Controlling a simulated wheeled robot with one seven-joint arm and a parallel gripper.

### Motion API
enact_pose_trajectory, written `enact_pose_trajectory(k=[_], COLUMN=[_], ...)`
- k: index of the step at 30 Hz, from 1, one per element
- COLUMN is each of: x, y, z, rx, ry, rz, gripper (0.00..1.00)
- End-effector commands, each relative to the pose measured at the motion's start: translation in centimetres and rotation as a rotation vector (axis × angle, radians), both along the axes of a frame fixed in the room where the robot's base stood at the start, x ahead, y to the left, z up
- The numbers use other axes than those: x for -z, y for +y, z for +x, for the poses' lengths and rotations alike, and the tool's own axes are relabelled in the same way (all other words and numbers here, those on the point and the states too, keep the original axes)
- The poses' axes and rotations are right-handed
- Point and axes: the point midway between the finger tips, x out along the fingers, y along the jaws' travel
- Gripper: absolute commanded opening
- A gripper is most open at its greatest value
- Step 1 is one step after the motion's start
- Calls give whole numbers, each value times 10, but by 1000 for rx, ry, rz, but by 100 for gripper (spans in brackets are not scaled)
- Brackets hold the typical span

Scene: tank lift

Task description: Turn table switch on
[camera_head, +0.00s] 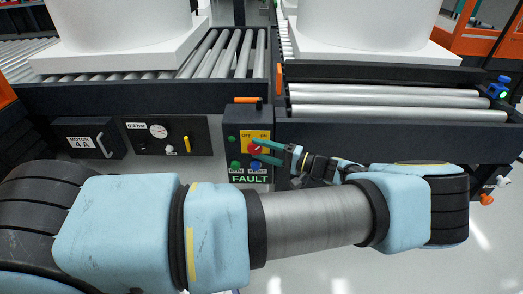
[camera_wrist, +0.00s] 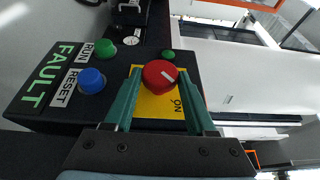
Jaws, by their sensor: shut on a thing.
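The table switch is a round red knob (camera_wrist: 158,76) with a short slanted white mark on a yellow plate (camera_wrist: 150,106). The word ON shows at the plate's right in the wrist view; OFF is hidden there. In the head view the plate (camera_head: 247,137) reads OFF at left and ON at right, with the red knob (camera_head: 256,148) partly behind the fingers. My gripper (camera_wrist: 158,84) has its two green fingers on opposite sides of the knob, shut on it. In the head view my gripper (camera_head: 257,150) reaches the panel from the right.
The dark control panel also has a green RUN button (camera_wrist: 105,48), a blue RESET button (camera_wrist: 91,80) and a FAULT label (camera_head: 249,179). A gauge panel (camera_head: 167,136) and a MOTOR 4A box (camera_head: 90,137) are at left. Roller conveyors (camera_head: 398,97) carry white tanks (camera_head: 362,22) above.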

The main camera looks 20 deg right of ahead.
Motion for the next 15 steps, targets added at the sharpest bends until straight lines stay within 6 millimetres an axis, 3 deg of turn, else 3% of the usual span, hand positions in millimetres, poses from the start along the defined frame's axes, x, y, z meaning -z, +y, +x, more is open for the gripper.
enact_pose_trajectory(k=[4,5,12,15], x=[1,1,0,0], y=[2,2,1,1], z=[0,0,0,0], rx=[-5,-5,-3,-2], ry=[1,1,1,1], rz=[2,2,1,0], gripper=[0,57,84,86])
